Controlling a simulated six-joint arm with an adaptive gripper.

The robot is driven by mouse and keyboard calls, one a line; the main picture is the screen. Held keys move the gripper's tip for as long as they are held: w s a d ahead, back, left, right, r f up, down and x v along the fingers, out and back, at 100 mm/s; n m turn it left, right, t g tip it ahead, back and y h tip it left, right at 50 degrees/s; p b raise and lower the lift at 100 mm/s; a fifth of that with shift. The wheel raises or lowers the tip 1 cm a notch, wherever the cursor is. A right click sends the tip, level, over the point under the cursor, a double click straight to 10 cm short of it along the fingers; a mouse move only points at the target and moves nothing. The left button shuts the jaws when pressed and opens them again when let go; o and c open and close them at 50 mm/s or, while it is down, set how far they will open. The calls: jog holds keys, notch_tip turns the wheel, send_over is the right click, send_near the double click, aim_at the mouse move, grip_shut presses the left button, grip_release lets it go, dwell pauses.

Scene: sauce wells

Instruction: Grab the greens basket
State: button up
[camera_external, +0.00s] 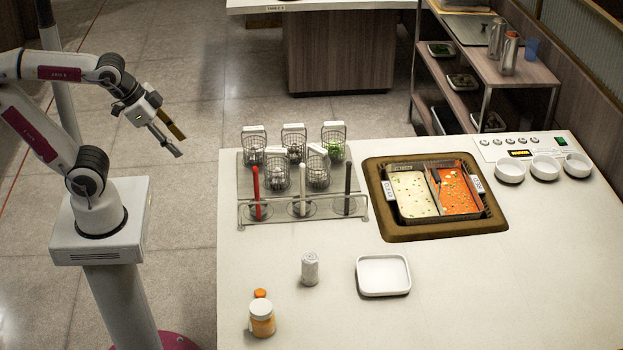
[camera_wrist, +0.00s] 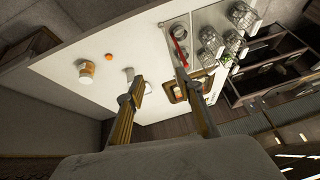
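The greens basket (camera_external: 333,143) is a wire basket with green contents and a pale handle block. It stands at the back right of the metal rack in the external view. My gripper (camera_external: 178,144) is in the air left of the counter, well apart from the rack and baskets. In the wrist view my gripper (camera_wrist: 158,87) shows two fingers spread wide with nothing between them.
Other wire baskets (camera_external: 277,177) share the rack (camera_external: 242,190), with red, white and black upright handles along its front. A two-part sauce well (camera_external: 400,238) is to the right. A white tray (camera_external: 383,275), a shaker (camera_external: 310,268) and an orange jar (camera_external: 262,318) stand in front.

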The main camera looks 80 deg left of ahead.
jog(key=w+a+r+m+t+y, duration=0.1)
jog(key=w+a+m+y, duration=0.1)
jog(key=w+a+m, duration=0.35)
jog(key=w+a+r+m+t+y, duration=0.1)
jog(key=w+a+r+m, duration=0.15)
jog(key=w+a, duration=0.65)
jog(key=m+t+h, duration=0.2)
jog(key=m+t, duration=0.2)
jog(key=m, duration=1.8)
send_over(303, 126)
jog(key=s+d, duration=0.1)
jog(key=d, duration=0.1)
notch_tip(303, 126, down, 18)
jog(key=f+m, duration=0.1)
jog(key=f, duration=0.1)
jog(key=a+f+m+t+h, duration=0.1)
jog(key=f+m, duration=0.1)
jog(key=s+a+f+m, duration=0.1)
jog(key=f, duration=0.1)
jog(key=shift+s+a+f+m+h, duration=0.1)
jog(key=shift+f+m+h, duration=0.3)
jog(key=shift+x, duration=1.3)
